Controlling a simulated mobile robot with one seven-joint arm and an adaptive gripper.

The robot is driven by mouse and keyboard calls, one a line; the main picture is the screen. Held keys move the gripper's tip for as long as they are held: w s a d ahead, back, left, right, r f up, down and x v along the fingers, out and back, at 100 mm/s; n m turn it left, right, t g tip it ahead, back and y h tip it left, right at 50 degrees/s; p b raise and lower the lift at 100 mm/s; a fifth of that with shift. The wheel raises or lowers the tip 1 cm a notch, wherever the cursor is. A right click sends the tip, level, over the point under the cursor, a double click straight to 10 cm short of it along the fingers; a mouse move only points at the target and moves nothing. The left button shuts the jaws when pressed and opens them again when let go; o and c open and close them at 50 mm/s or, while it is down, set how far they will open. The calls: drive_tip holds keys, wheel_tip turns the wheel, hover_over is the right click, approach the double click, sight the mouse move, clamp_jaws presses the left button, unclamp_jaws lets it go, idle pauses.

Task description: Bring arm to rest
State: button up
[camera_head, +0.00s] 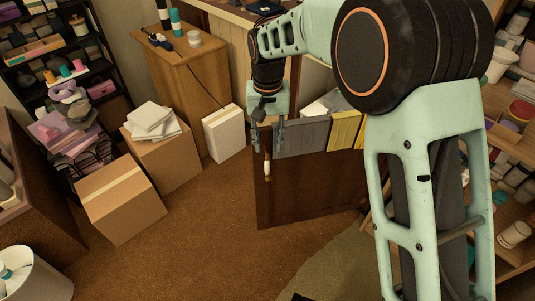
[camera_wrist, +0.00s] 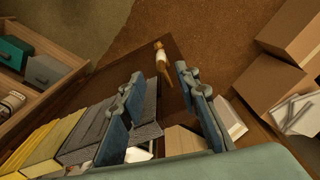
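My gripper (camera_head: 267,148) hangs fingers-down in the head view, over the left end of a row of grey and yellow binders (camera_head: 302,138). In the wrist view its two blue fingers (camera_wrist: 157,80) stand apart with a clear gap and hold nothing. A small white and brown object (camera_head: 267,168) shows below the fingertips in the head view. In the wrist view this object (camera_wrist: 161,58) lies beyond the fingertips, near the dark brown panel's edge.
A dark brown furniture panel (camera_head: 310,190) stands below the binders. Cardboard boxes (camera_head: 120,200) and a white box (camera_head: 224,133) sit to the left. A wooden cabinet (camera_head: 185,85) stands behind, and cluttered shelves (camera_head: 515,150) are at right. Brown carpet (camera_head: 200,240) is open in front.

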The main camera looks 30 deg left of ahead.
drive_tip(key=shift+r, duration=1)
